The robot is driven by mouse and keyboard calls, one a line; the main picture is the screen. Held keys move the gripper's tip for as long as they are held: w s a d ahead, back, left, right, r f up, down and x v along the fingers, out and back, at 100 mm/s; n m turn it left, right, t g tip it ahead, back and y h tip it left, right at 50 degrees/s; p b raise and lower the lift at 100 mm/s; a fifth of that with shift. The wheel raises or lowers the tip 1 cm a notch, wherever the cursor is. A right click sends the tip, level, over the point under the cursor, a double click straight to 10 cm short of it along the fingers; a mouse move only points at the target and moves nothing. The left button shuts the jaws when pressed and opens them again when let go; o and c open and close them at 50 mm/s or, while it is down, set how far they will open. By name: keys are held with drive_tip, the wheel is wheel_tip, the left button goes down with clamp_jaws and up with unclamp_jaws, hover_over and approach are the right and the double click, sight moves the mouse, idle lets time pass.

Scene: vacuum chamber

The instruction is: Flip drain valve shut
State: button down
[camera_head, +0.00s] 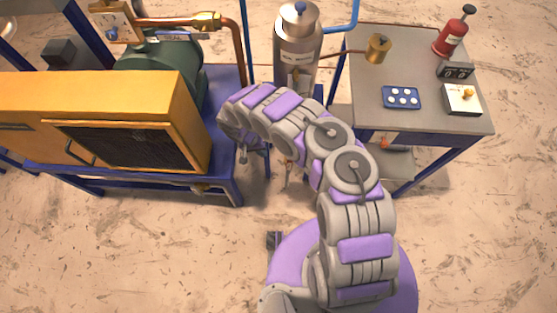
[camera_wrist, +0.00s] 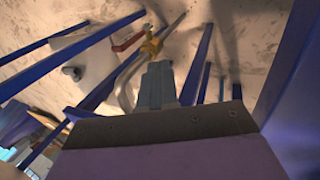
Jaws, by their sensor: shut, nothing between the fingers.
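In the wrist view, a small brass valve (camera_wrist: 151,46) with a red lever handle (camera_wrist: 128,42) sits just beyond my fingertips. The lever points out to the left of the valve body. My gripper (camera_wrist: 157,66) is shut and empty, with its fingertips close below the brass body. I cannot tell whether they touch it. In the head view, my arm arches over to the gap between the yellow machine and the tall metal cylinder, and its end is mostly hidden there. I cannot make out the valve clearly in that view.
The yellow machine (camera_head: 130,110) on a blue frame stands left. The metal cylinder (camera_head: 297,55) stands behind my arm. Blue frame legs (camera_wrist: 203,58) surround my gripper closely. Front floor is clear.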

sight(289, 167)
drive_tip(key=d+f+b, duration=0.4)
drive_tip(key=d+f, duration=0.3)
drive_tip(key=f, duration=0.2)
drive_tip(key=shift+s+d, duration=0.15)
drive_tip(key=shift+d, duration=0.25)
drive_tip(key=shift+f, duration=0.1)
drive_tip(key=shift+d, duration=0.1)
drive_tip(key=shift+s+d+y+p, duration=0.15)
drive_tip(key=shift+d+y+p, duration=0.15)
drive_tip(key=shift+y+p, duration=0.45)
drive_tip(key=shift+d+y+p, duration=0.2)
drive_tip(key=shift+y+p, duration=0.15)
drive_tip(key=shift+p, duration=0.3)
